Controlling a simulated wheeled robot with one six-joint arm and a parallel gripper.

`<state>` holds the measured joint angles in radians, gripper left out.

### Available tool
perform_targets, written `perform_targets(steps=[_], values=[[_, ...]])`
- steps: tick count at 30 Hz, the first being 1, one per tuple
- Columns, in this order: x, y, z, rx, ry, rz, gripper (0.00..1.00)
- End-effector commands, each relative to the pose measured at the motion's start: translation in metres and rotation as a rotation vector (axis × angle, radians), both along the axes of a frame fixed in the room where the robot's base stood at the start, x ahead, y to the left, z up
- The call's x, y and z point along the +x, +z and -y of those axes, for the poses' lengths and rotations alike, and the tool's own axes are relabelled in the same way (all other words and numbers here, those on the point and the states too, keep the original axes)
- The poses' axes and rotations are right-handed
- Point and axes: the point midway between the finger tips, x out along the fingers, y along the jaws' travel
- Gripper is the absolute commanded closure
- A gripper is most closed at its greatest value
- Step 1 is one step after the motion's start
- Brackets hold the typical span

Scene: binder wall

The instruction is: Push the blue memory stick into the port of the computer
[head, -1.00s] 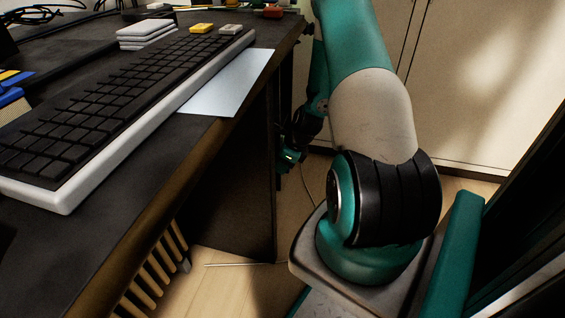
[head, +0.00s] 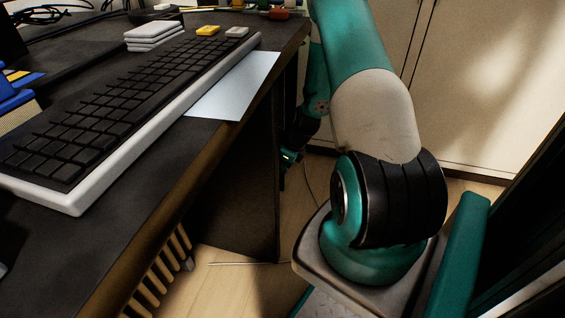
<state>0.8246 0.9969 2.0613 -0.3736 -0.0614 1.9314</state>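I cannot make out the blue memory stick or the computer's port in the head view. My arm rises out of the top of the picture and comes down again beyond the desk's right edge. Its far end, where my gripper (head: 289,157) is, shows small and dark beside the desk's side panel, below the desktop's height. The fingers are too small and partly hidden, so I cannot tell whether they are open or hold anything.
A keyboard (head: 130,105) lies along the dark desk (head: 120,235), with a pale sheet (head: 233,88) beside it. A white stack (head: 153,35), a yellow block (head: 208,30), a grey block (head: 237,32) and a red item (head: 278,14) sit farther back. Pale cabinets (head: 480,90) stand behind my arm.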

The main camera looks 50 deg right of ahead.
Motion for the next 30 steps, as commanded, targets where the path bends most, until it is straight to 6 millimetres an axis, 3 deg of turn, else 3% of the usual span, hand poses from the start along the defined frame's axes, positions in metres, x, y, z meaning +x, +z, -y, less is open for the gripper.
perform_targets(steps=[16,17,20,30], values=[[0.013,0.000,-0.005,0.000,0.001,0.000,0.91],[0.013,0.000,-0.005,0.000,0.001,0.000,0.65],[0.013,0.000,-0.005,0.000,0.000,0.000,0.42],[0.012,0.003,-0.006,0.004,0.002,0.000,0.39]])
